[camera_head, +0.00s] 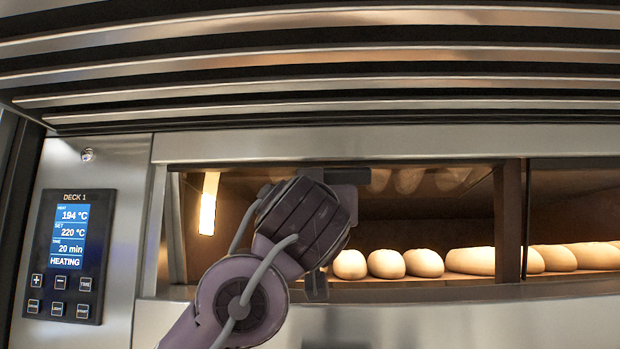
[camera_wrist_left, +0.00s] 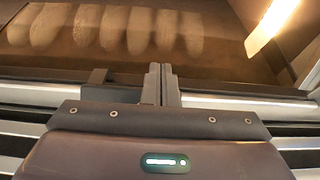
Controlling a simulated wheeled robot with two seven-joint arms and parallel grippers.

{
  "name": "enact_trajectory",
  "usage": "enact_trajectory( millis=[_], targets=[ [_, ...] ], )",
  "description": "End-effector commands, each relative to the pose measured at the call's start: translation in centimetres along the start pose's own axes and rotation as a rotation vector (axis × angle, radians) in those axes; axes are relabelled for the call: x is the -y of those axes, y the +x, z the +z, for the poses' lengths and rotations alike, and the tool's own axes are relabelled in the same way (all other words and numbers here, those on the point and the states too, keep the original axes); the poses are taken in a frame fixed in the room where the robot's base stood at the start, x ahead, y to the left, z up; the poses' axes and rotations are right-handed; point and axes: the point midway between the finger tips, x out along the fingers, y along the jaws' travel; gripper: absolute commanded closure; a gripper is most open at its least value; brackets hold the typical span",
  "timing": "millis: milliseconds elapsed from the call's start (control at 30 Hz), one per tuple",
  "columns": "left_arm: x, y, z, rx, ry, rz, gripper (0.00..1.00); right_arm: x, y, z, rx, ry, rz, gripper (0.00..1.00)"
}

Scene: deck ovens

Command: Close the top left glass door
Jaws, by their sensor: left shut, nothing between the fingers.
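The top left glass door's opening (camera_head: 450,215) is in the middle of the head view, with a lit chamber and pale loaves (camera_head: 386,264) behind it. I cannot tell how far the door stands open; a row of loaves, perhaps reflected, shows along the top. My left gripper (camera_wrist_left: 162,84) is shut and empty. In the head view its wrist and body cover the left-middle of the opening, and its fingertips are hidden. In the left wrist view the shut fingers point toward a dim brown surface with loaves (camera_wrist_left: 105,28) showing. My right gripper is in neither view.
A control panel (camera_head: 70,256) is left of the opening. A lamp (camera_head: 208,203) glows at the chamber's left side. A second window (camera_head: 575,205) is at the right, past a dark upright. Steel slats (camera_head: 330,85) overhang above; a steel front (camera_head: 450,320) runs below.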

Motion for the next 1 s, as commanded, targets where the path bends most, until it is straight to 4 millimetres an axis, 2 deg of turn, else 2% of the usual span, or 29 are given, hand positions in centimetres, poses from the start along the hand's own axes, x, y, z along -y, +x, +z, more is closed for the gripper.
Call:
enact_trajectory(
  millis=[267,700,933,1000],
  targets=[
    [0.0,0.1,-0.4,0.000,0.000,0.000,1.00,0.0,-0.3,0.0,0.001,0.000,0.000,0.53],
    [0.2,0.8,-3.2,-0.003,-0.004,-0.001,1.00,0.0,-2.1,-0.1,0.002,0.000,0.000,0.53],
    [0.1,1.1,-4.3,-0.001,-0.002,-0.001,1.00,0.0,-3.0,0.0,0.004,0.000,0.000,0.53],
    [0.1,1.0,-4.0,0.000,-0.001,-0.001,1.00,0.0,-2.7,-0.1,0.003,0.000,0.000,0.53]
  ],
)
